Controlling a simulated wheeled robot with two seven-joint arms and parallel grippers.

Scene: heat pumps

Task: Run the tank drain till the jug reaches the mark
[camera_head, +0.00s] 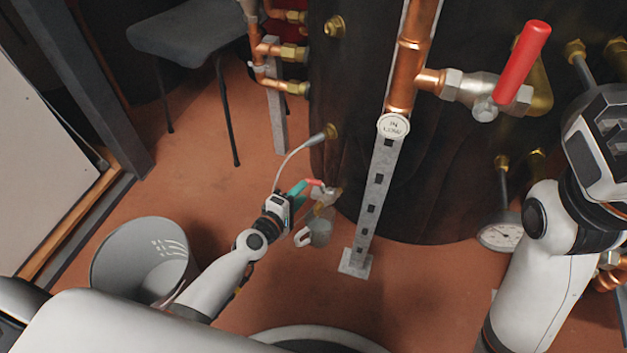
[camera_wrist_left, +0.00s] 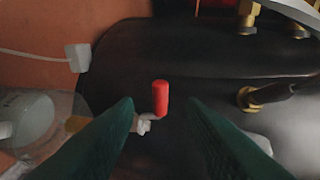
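The tank (camera_head: 420,190) is a large dark cylinder. Its drain valve (camera_head: 325,196) sits low on its left side with a small red lever, and the red lever (camera_wrist_left: 160,98) shows in the left wrist view. My left gripper (camera_head: 307,187) has green fingers, open, one on each side of the lever in the left wrist view (camera_wrist_left: 160,125), with gaps visible. The jug (camera_head: 319,232) is a small translucent vessel below the valve; it also shows at the left of the wrist view (camera_wrist_left: 28,118). I cannot make out its mark or any water. My right gripper's fingers are not visible.
A grey bucket (camera_head: 140,262) stands left of my left arm. A grey metal post (camera_head: 371,195) stands right of the jug. A larger red-handled valve (camera_head: 522,62) and copper pipes (camera_head: 409,60) are above. A dial gauge (camera_head: 500,236) hangs right. A chair (camera_head: 188,35) stands behind.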

